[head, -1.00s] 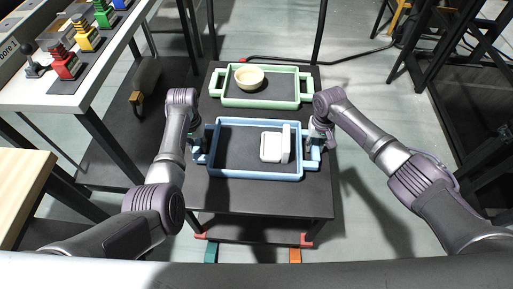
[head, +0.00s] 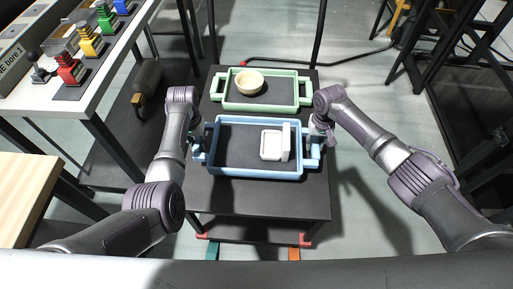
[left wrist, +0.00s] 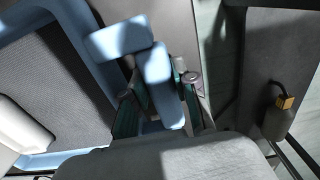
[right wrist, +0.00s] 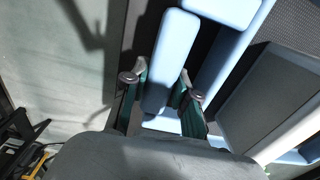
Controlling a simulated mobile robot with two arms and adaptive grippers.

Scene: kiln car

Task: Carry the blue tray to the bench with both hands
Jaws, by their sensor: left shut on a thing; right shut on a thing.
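The blue tray (head: 255,174) is over the dark cart top, with a white block-like piece (head: 271,146) inside at its right half. My left gripper (head: 199,150) is shut on the tray's left handle; the left wrist view shows the blue handle (left wrist: 160,88) between the fingers. My right gripper (head: 318,141) is shut on the right handle, which shows between the fingers in the right wrist view (right wrist: 170,65). The tray looks about level. A small gap beneath it cannot be made out. A wooden top (head: 25,195), perhaps the bench, is at the left edge.
A green tray (head: 260,106) with a cream bowl (head: 249,82) stands just behind on the cart (head: 255,200). A white table (head: 95,85) with several coloured button blocks is at the upper left. Dark metal frames stand at the right. Grey floor is open right of the cart.

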